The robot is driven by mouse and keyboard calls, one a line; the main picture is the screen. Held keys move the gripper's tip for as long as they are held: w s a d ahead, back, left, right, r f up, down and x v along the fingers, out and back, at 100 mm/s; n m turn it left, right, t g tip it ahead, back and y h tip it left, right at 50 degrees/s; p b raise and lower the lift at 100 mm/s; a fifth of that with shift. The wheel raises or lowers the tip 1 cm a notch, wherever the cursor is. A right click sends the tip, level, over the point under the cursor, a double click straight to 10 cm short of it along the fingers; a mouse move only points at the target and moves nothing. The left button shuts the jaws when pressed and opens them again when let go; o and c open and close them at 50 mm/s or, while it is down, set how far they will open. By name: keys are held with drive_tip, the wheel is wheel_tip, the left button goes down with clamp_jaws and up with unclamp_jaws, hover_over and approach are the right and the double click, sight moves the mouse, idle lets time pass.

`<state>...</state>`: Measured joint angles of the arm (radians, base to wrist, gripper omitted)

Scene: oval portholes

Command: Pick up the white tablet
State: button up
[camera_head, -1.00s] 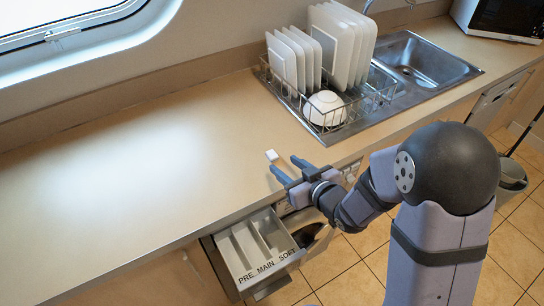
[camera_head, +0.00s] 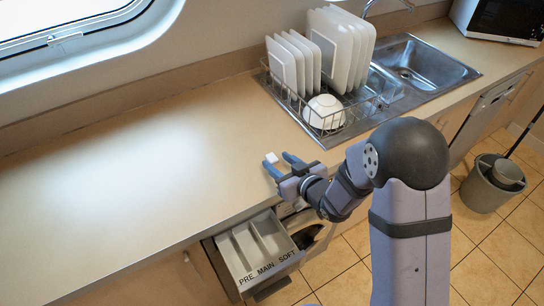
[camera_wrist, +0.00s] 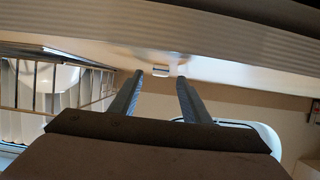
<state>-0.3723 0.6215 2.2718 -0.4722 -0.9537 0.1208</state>
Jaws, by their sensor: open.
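The white tablet (camera_head: 271,158) is a small pale block lying on the beige counter, left of the dish rack. My gripper (camera_head: 277,160) is open at the counter's front edge, its two blue fingers pointing towards the back left. The tablet is right at the fingertips, near the left finger; whether they touch is hard to tell. In the wrist view the tablet (camera_wrist: 161,71) shows just beyond and between the tips of my gripper (camera_wrist: 159,76), apart from both fingers.
A wire dish rack (camera_head: 334,112) with plates and a white bowl (camera_head: 324,112) stands right of the tablet, before the sink (camera_head: 415,65). Below the counter edge, a detergent drawer (camera_head: 258,258) marked PRE, MAIN, SOFT is pulled out. The left counter is clear.

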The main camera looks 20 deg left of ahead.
drive_tip(key=shift+x, duration=1.25)
clamp_jaws()
drive_tip(key=shift+r, duration=0.1)
wheel_tip(320, 180, up, 10)
